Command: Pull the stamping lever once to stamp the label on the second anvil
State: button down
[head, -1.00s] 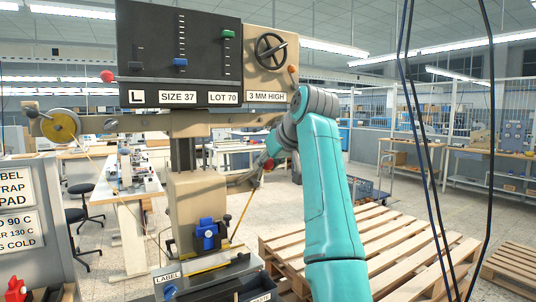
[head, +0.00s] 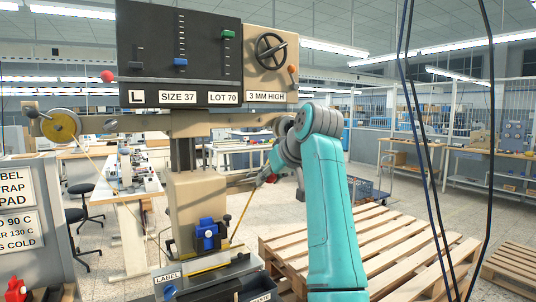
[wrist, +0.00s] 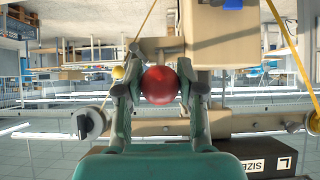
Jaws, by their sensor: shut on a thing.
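My gripper (head: 267,176) is to the right of the tan stamping press (head: 196,203) in the head view. In the wrist view, my gripper (wrist: 160,65) has a finger on either side of a red ball knob (wrist: 160,86) and is shut on it. This knob is the end of the stamping lever, whose shaft (head: 242,182) runs left to the press. A blue block (head: 207,235) sits low on the press front. A LABEL plate (head: 167,276) is at the base. The anvils and the label on them cannot be told apart clearly.
A black control panel (head: 180,50) tops the press, with a handwheel (head: 271,50) beside it. A foil reel (head: 60,127) is at the left. Wooden pallets (head: 385,250) lie at the right. Dark cables (head: 410,120) hang to the right of my arm.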

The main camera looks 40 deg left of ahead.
jog(key=f, duration=0.3)
jog(key=shift+s+d+f, duration=0.15)
jog(key=shift+d+f, duration=0.1)
jog(key=shift+d, duration=0.15)
notch_tip(320, 180, down, 3)
jog(key=shift+s+d+f, duration=0.1)
jog(key=shift+d+f, duration=0.05)
dwell(0.3)
jog(key=shift+f, duration=0.15)
jog(key=shift+f, duration=1.6)
